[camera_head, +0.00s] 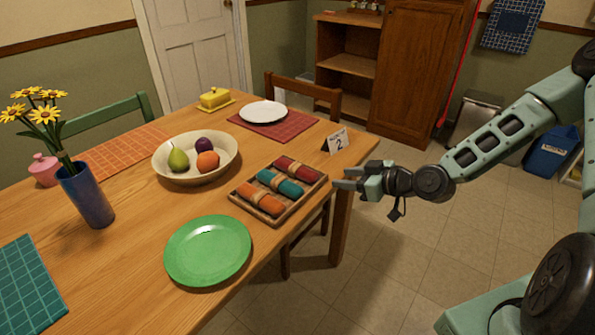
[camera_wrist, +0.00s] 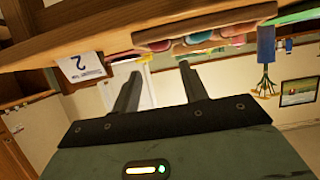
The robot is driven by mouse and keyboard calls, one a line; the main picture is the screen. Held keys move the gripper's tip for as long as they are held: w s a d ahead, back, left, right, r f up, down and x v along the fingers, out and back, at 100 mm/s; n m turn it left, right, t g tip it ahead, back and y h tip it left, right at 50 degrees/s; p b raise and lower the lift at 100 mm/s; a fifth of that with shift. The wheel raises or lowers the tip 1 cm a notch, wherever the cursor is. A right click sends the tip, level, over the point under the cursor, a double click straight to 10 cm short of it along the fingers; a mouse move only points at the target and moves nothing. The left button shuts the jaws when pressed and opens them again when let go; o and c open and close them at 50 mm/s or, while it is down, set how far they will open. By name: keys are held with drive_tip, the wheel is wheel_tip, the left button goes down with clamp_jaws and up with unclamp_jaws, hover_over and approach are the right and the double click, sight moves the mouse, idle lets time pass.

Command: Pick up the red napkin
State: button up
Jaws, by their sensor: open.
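The red napkin (camera_head: 297,169) is rolled with a tan band and lies in a wooden tray (camera_head: 247,215) on the table. It is at the tray's far right end, beside a teal rolled napkin (camera_head: 280,183) and an orange one (camera_head: 260,199). My gripper (camera_head: 350,179) is open and empty, to the right of the tray near the table's edge, apart from the napkin. In the wrist view, my gripper (camera_wrist: 160,84) has its fingers spread, and the tray (camera_wrist: 160,43) shows upside down beyond them, with rolled napkins in it.
A number 2 card (camera_head: 337,141) stands behind the tray near the table edge. A green plate (camera_head: 208,250), a fruit bowl (camera_head: 230,168) and a white plate (camera_head: 264,111) sit around it. A blue vase (camera_head: 87,197) with yellow flowers stands at the left.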

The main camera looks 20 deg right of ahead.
sight(314, 174)
drive_tip(key=p+x, duration=0.1)
drive_tip(key=x, duration=0.9)
drive_tip(key=shift+w, duration=0.2)
drive_tip(key=c, duration=0.6)
